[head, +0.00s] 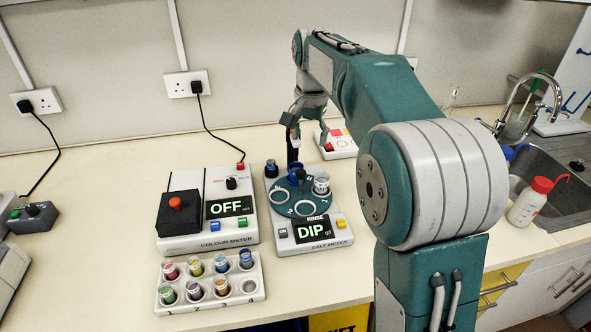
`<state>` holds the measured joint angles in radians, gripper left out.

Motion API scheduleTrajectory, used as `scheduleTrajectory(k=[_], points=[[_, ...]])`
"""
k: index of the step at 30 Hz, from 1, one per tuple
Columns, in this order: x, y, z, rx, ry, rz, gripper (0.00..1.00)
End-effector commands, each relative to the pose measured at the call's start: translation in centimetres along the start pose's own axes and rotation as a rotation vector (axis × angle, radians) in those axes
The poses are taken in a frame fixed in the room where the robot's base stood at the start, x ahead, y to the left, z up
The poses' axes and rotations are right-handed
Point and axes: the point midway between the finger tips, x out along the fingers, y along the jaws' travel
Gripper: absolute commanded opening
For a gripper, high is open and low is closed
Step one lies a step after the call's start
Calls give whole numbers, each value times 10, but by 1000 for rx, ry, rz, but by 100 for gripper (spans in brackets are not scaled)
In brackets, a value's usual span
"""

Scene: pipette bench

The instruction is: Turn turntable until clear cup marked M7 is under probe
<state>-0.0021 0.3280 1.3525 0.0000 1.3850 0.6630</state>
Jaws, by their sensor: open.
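The salt meter (318,234) stands mid-bench, its display reading DIP with RINSE printed above. Its blue turntable (290,193) has white ring marks. A clear cup (321,186) sits at the turntable's right side; its marking is too small to read. A dark knob-like part (298,175) rises near the turntable's middle. A small dark, blue-banded cylinder (271,168) stands at the meter's back left corner. I cannot clearly pick out the probe. My gripper (292,145) is open, above the back of the turntable; its fingers are small and partly merge with dark parts below, so contact cannot be told.
The colour meter (213,236), display OFF, stands close on the left. A white rack (205,300) of several coloured vials is in front of it. A white box with a red button (335,140) stands behind. A sink (550,165) and wash bottle (528,203) are at right.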

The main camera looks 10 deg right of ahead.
Motion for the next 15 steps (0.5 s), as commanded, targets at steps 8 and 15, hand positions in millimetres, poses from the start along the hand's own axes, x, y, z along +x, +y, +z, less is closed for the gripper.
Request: scheduleTrajectory(k=[8,15], points=[[30,-24,-30,104,-50,43,76],[42,-27,-35,123,-59,52,76]])
